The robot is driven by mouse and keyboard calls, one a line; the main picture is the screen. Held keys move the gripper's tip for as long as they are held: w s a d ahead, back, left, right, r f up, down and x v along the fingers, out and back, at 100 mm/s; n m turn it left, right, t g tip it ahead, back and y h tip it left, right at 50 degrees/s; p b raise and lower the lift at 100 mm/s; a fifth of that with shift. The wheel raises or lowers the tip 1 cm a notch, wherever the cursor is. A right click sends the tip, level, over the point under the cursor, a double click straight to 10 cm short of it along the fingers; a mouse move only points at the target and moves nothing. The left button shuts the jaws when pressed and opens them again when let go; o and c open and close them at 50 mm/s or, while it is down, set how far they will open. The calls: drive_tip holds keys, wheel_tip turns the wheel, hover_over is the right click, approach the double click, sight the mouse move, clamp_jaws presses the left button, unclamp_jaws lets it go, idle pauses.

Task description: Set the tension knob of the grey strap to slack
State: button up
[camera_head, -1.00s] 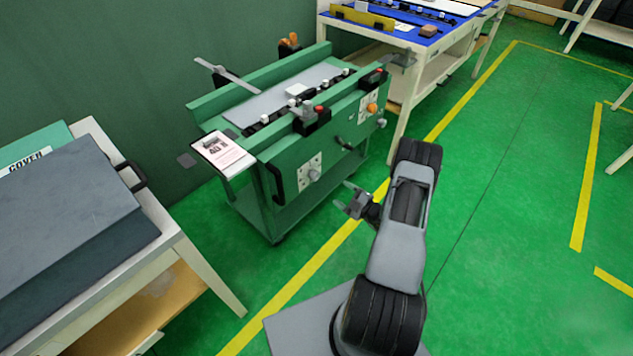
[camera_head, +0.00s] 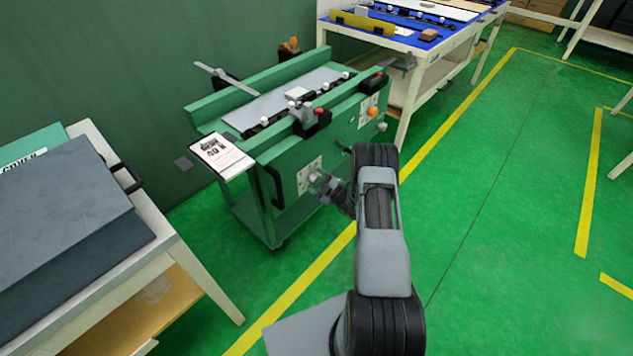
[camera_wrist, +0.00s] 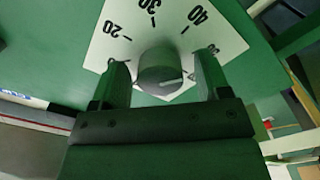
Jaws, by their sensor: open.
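The grey knob (camera_wrist: 160,70) sits on a white dial plate (camera_wrist: 120,30) with 20, 30 and 40 marked on it, in the wrist view. A pale pointer line on the knob points to the right in that view. My gripper (camera_wrist: 160,80) is open, with one finger on each side of the knob; I cannot tell whether they touch it. In the head view my gripper (camera_head: 325,184) is in front of the dial plate (camera_head: 309,175) on the side of the green cart (camera_head: 285,150). A second plate with an orange knob (camera_head: 372,111) is farther right. I see no grey strap clearly.
A bench with a dark grey cover (camera_head: 60,215) is at left. The green floor (camera_head: 480,200) at right is clear.

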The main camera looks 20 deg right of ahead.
drive_tip(key=shift+w, duration=0.15)
drive_tip(key=c, duration=0.9)
drive_tip(key=shift+c, duration=0.2)
